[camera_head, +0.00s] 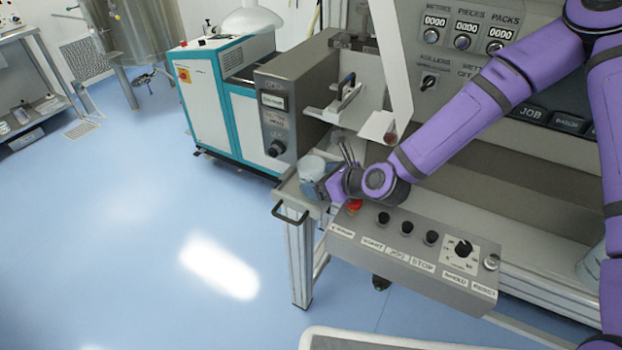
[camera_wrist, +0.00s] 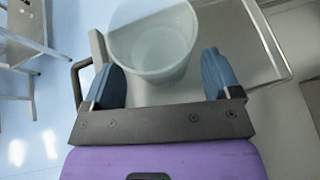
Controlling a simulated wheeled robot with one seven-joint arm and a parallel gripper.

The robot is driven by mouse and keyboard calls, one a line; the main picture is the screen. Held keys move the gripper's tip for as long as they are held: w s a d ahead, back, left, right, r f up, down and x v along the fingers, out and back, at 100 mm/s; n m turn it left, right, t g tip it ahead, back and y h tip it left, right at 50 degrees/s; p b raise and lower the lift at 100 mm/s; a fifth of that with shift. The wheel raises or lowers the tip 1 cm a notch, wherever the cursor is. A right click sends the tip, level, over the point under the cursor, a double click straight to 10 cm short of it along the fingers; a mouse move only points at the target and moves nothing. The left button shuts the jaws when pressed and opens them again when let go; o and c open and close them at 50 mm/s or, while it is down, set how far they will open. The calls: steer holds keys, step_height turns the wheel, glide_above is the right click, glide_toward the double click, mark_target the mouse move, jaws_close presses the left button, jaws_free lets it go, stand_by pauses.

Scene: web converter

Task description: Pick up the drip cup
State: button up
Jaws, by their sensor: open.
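The drip cup (camera_wrist: 155,45) is a pale, translucent round cup, seen from above with its inside showing in the wrist view. It stands over a light metal tray or ledge; its underside is hidden. My gripper (camera_wrist: 158,68) is open, with one blue fingertip to each side of the cup's near part. Gaps show between both fingers and the cup wall. In the head view, a pale rounded top that looks like the cup (camera_head: 312,163) shows just beyond my gripper (camera_head: 318,182), at the left end of the machine's ledge.
A control box (camera_head: 415,258) with knobs and a red button lies just right of and below my gripper. A handle (camera_head: 290,212) sticks out at the ledge's left corner. A grey unit (camera_head: 290,110) stands behind. Open blue floor (camera_head: 130,230) lies to the left.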

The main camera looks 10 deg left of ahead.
steer(key=shift+x, duration=1)
steer(key=c, duration=0.7)
steer(key=shift+c, duration=0.2)
steer(key=shift+r, duration=0.15)
